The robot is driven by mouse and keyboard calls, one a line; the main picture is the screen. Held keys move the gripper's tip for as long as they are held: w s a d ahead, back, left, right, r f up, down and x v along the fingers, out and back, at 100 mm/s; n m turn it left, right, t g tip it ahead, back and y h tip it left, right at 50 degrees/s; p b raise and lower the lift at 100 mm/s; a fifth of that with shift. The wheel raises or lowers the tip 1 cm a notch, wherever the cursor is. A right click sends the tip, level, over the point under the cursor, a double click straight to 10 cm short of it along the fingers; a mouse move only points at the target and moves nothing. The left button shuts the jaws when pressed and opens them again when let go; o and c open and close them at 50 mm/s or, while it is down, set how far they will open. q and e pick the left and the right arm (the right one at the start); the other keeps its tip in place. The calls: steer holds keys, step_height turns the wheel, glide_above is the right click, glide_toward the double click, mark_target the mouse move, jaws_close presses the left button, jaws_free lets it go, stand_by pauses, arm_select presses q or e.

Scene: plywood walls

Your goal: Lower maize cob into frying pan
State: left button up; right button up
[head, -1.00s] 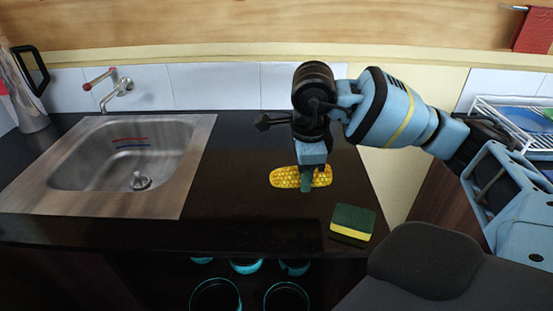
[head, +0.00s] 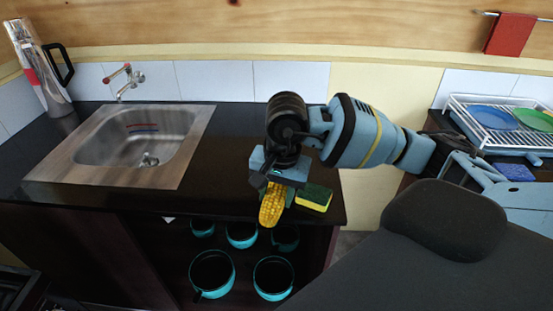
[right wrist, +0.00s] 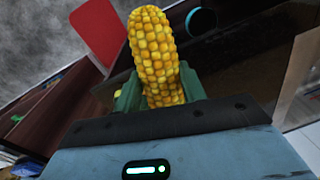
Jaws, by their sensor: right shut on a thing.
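The yellow maize cob (head: 272,205) hangs tilted from my right gripper (head: 278,184), off the front edge of the black counter. In the right wrist view the cob (right wrist: 155,60) sits between the green fingers of the gripper (right wrist: 160,90), which is shut on it. Several teal round pans or pots, such as one at the lower left (head: 211,272) and one to its right (head: 273,277), stand below the counter, beneath the cob. I cannot tell which is the frying pan. My left gripper is not in view.
A green and yellow sponge (head: 314,197) lies on the counter (head: 225,170) just right of the gripper. A steel sink (head: 135,140) is at the left, with a metal jug (head: 42,75) behind it. A dish rack (head: 480,112) with plates stands at the right.

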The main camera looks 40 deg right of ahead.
steer(key=s+a+f+n+g, duration=0.1)
steer(key=s+a+f+n, duration=0.4)
steer(key=f+n, duration=0.3)
steer(key=shift+a+f+n+y, duration=0.25)
steer(key=shift+a+n+y, duration=0.15)
steer(key=shift+a+n, duration=0.55)
steer(key=shift+s+d, duration=0.1)
steer(key=shift+s, duration=0.05)
